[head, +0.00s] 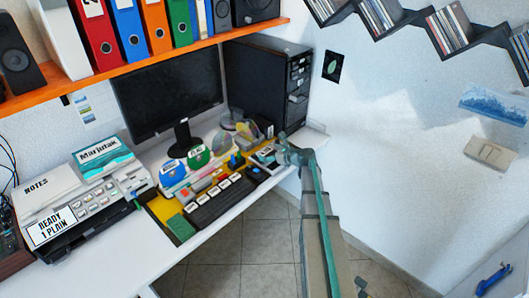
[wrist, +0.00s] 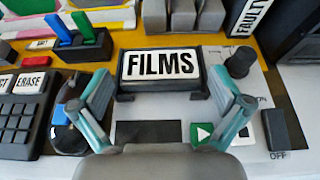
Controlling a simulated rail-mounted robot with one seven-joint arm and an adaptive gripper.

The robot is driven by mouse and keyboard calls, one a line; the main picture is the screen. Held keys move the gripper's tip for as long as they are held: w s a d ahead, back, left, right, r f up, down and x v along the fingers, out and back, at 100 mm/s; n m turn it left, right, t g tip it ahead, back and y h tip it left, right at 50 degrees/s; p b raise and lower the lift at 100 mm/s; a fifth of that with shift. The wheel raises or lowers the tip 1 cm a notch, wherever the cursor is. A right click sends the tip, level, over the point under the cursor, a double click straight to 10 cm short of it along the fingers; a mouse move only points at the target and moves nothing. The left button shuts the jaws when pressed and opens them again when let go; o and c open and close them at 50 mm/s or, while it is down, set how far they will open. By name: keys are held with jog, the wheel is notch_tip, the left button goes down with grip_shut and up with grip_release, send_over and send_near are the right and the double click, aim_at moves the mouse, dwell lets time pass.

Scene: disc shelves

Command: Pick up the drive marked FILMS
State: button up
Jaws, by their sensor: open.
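The drive marked FILMS (wrist: 161,66) is a dark block with a white label in black letters, at the upper middle of the wrist view. It stands on a pale panel on the desk. My gripper (wrist: 160,84) is open, its teal fingers spread to the left and right of the drive's near side. Nothing is held between the fingers. In the head view my gripper (head: 279,154) is small, at the right end of the desk clutter, and I cannot read the FILMS label there.
In the wrist view a black keypad (wrist: 24,112) lies left, blue and green sticks (wrist: 80,38) stand upper left, and a dark knob (wrist: 239,62) stands right of the drive. A block marked FAULTY (wrist: 250,17) is upper right. The head view shows a monitor (head: 165,80) behind.

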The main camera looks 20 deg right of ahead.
jog(key=shift+x, duration=0.95)
jog(key=shift+c, duration=0.5)
jog(key=c, duration=0.9)
jog(key=shift+o, duration=0.2)
jog(key=shift+f, duration=0.1)
